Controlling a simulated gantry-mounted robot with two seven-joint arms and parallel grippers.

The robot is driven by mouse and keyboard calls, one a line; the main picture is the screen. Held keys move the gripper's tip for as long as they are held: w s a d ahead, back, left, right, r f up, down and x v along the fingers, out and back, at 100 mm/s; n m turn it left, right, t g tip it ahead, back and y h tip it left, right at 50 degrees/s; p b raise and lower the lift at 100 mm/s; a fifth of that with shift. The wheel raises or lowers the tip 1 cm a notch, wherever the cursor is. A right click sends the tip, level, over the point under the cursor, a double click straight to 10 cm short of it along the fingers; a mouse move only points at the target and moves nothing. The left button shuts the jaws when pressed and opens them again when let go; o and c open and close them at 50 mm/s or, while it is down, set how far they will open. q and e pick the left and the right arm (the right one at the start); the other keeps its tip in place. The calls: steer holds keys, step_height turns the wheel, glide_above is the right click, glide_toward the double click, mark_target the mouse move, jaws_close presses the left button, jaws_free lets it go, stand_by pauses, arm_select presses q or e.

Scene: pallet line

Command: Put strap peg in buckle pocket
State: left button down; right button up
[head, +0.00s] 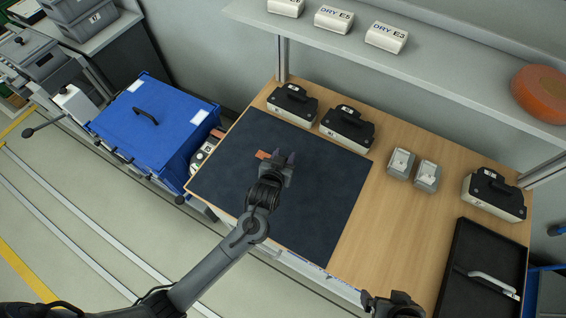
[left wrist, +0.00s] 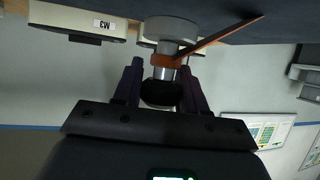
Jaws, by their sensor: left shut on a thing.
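My left gripper (head: 282,159) is over the dark mat (head: 235,150) in the head view. In the left wrist view its two fingers (left wrist: 162,70) are shut on a metal peg (left wrist: 163,73). An orange strap (left wrist: 208,38) wraps around the peg and runs off to the upper right; an orange bit of it (head: 262,155) shows beside the gripper in the head view. A pale grey round piece (left wrist: 172,27) sits at the far end of the peg. I cannot make out the buckle pocket. My right gripper (head: 394,304) is at the bottom edge; its jaws are unclear.
Black-topped cases (head: 347,128) stand along the table's back. Two small grey boxes (head: 427,176) and a black tray (head: 462,285) are to the right. A blue lidded box (head: 150,125) stands left of the table. A shelf (head: 440,70) overhangs the back. Much of the mat is bare.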

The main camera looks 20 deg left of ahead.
arm_select(q)
steer(key=shift+a+f, duration=0.15)
steer(key=shift+f, duration=1.9)
steer(key=shift+f, duration=0.2)
steer(key=c, duration=0.6)
jaws_free()
steer(key=shift+r, duration=0.1)
